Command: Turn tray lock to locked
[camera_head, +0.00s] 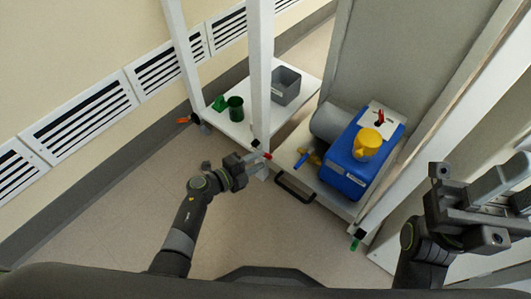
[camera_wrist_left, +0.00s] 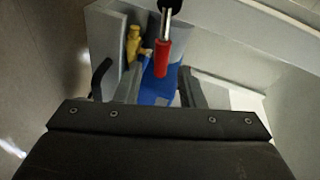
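A small red-handled lever (camera_head: 268,155), which looks like the tray lock, is at the front of the low shelf, by the white post. It also shows in the left wrist view as a red grip on a metal rod (camera_wrist_left: 162,58). My left gripper (camera_head: 258,163) reaches it from the left. In the left wrist view its two fingers (camera_wrist_left: 160,92) stand apart, with the red grip seen between them and gaps on both sides. Contact is not visible. My right gripper (camera_head: 497,200) is at the right, away from the lever; its finger opening is unclear.
A black bar handle (camera_head: 295,188) is right of the lever. A blue pump-like unit (camera_head: 350,178) with a yellow part (camera_head: 367,143) and red switch (camera_head: 379,118) stands on the shelf. A grey bin (camera_head: 286,86) and green cup (camera_head: 235,108) sit behind. Floor at left is clear.

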